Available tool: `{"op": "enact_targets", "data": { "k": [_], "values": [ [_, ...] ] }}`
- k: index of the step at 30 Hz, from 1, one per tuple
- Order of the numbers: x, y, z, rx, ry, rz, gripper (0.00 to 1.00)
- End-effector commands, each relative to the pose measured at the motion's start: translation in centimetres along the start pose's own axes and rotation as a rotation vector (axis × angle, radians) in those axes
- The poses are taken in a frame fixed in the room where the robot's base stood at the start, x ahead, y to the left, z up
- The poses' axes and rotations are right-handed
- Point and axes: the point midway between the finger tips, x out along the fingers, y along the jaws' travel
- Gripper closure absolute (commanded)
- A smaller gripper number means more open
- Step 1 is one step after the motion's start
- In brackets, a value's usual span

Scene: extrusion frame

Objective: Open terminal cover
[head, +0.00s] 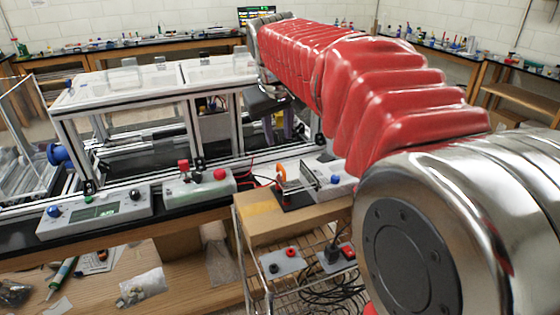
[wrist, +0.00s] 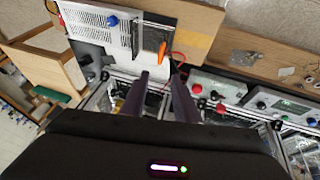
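No part is clearly marked as the terminal cover, so I cannot tell which one it is. Clear panels (head: 215,68) lie on top of the aluminium extrusion frame (head: 68,130) in the head view. My gripper (head: 279,135) is at the frame's right end, pointing down. In the wrist view its two dark fingers (wrist: 160,76) are apart with nothing visible between them. Beyond the fingertips is a white vented box (wrist: 100,32) with a blue knob (wrist: 112,20). Beside it stands an orange part (wrist: 162,52) on a dark base; this also shows in the head view (head: 281,177).
Control boxes with knobs stand along the bench front, one with a green display (head: 96,211) and one with red knobs (head: 200,187). A wire rack (head: 255,262) with loose cables is below. Clear bags lie on the wooden shelf. My red-sleeved arm hides much of the right side.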

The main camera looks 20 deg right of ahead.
Motion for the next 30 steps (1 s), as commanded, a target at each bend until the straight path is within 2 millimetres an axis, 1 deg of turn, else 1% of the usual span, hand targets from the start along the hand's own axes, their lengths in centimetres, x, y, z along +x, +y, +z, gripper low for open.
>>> {"op": "enact_targets", "data": {
  "k": [5,8,24,30],
  "values": [
    [1.2,0.0,0.1,0.000,-0.003,0.000,0.72],
    [2.5,0.0,0.1,0.000,-0.004,-0.001,0.72],
    [10.8,-0.1,0.1,0.000,-0.004,-0.001,0.72],
    [13.0,0.0,0.1,0.000,-0.002,0.000,0.72]
  ]
}}
